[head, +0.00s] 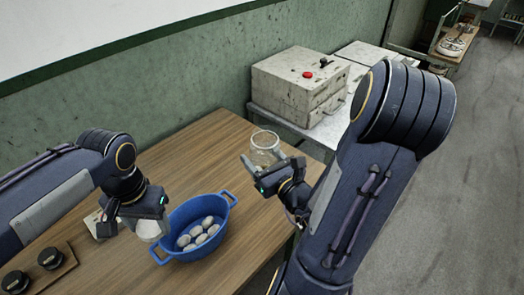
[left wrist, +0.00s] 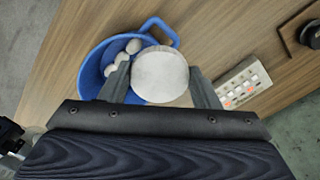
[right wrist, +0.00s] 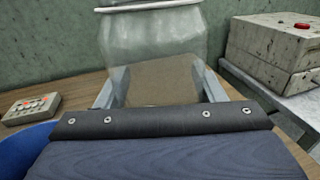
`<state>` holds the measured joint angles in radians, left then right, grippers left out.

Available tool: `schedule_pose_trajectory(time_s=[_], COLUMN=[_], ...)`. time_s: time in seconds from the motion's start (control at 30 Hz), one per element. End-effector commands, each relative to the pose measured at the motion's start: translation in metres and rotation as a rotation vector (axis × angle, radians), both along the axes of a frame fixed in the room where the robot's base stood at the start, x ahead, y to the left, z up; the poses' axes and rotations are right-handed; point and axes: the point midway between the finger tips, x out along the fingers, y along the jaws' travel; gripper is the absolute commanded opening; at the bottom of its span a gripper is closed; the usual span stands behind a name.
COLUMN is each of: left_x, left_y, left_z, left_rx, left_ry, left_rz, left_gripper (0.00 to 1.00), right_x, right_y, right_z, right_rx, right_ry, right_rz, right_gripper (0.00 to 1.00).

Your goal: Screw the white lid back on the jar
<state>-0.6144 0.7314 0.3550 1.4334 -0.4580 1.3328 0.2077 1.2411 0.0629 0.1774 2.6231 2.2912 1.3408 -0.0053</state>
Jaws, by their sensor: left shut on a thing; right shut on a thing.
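The white lid (head: 149,231) is round and is held in my left gripper (head: 146,222). In the left wrist view the lid (left wrist: 160,74) sits between the two fingers, its flat round face toward the camera. The clear glass jar (head: 265,143) is upright at the far right end of the wooden table, with my right gripper (head: 264,166) shut around it. In the right wrist view the jar (right wrist: 150,45) stands between the fingers, with its rim at the top of the picture and no lid on it. The lid and jar are well apart.
A blue two-handled basin (head: 229,214) with several pale oval cocoons (head: 199,233) stands on the wooden table (head: 120,262) between the grippers. A small button panel (left wrist: 240,90) lies beside it. Dark knobs (head: 50,258) are at lower left. A grey box (head: 298,85) with a red button stands behind the jar.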

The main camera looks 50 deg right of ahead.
Motion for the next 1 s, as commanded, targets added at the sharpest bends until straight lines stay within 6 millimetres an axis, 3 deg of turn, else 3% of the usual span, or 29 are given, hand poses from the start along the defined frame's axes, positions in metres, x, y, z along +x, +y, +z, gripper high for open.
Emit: schedule_pose_trajectory(time_s=[0.47, 0.5, 0.8, 1.0], left_x=[0.0, 0.0, 0.0, 0.0], left_y=[0.0, 0.0, 0.0, 0.0], left_z=[0.0004, 0.0004, 0.0004, 0.0004], left_rx=[0.0, 0.0, 0.0, 0.0], left_ry=[0.0, 0.0, 0.0, 0.0], left_rz=[0.0, 0.0, 0.0, 0.0], left_gripper=[0.32, 0.32, 0.32, 0.32], right_x=[-0.0058, -0.0058, -0.0056, -0.0056], right_y=[0.0068, 0.0068, 0.0066, 0.0066], right_z=[0.0039, 0.0039, 0.0039, 0.0039], right_rx=[0.001, 0.001, 0.001, 0.001], right_ry=[0.0, 0.0, 0.0, 0.0], right_rz=[-0.001, -0.001, -0.001, -0.001], right_gripper=[0.35, 0.6, 0.22, 0.21])
